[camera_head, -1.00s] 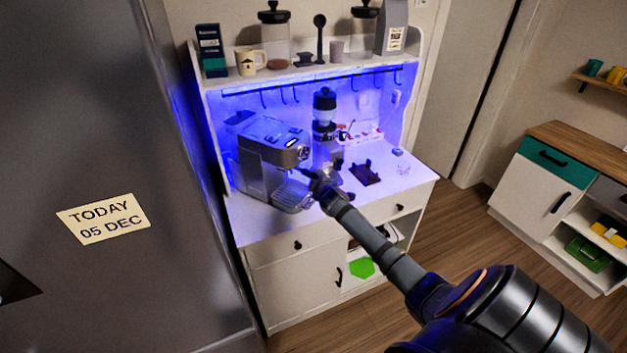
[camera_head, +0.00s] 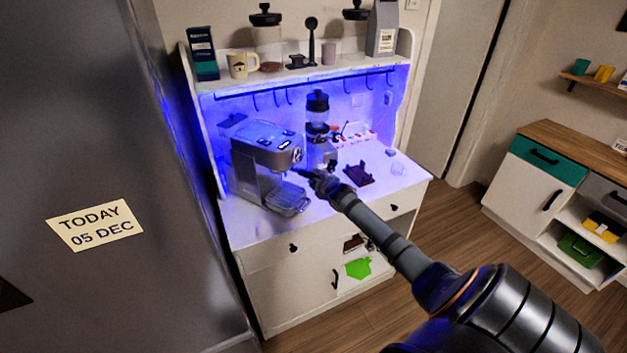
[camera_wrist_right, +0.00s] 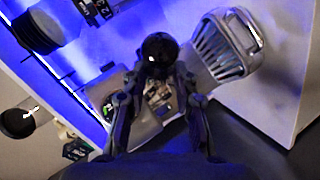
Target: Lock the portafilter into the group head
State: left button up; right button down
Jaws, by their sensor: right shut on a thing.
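The espresso machine (camera_head: 258,158) stands on the left of the lit cabinet counter. Its ribbed drip tray (camera_head: 288,199) sticks out in front and also shows in the right wrist view (camera_wrist_right: 228,45). My right gripper (camera_head: 308,178) is at the machine's front, above and right of the drip tray. In the right wrist view its two fingers (camera_wrist_right: 160,100) are shut on the portafilter, whose rounded black handle (camera_wrist_right: 159,52) shows between them. The portafilter's basket and the group head are hidden, so I cannot tell whether they touch. My left gripper is not in view.
A grinder (camera_head: 318,130) stands just right of the machine. A dark stand (camera_head: 358,173) lies on the counter further right. The shelf above holds a mug (camera_head: 240,65) and jars. A large dark panel (camera_head: 80,130) fills the left side.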

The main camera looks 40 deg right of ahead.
jog(key=shift+r, duration=0.1)
dwell(0.3)
jog(key=c, duration=1)
grip_release()
jog(key=shift+o, duration=0.2)
jog(key=shift+s, duration=0.1)
jog(key=v, duration=1.1)
jog(key=shift+s+a+r, duration=0.15)
jog(key=shift+s+a, duration=0.1)
jog(key=shift+s, duration=0.05)
jog(key=shift+s, duration=0.1)
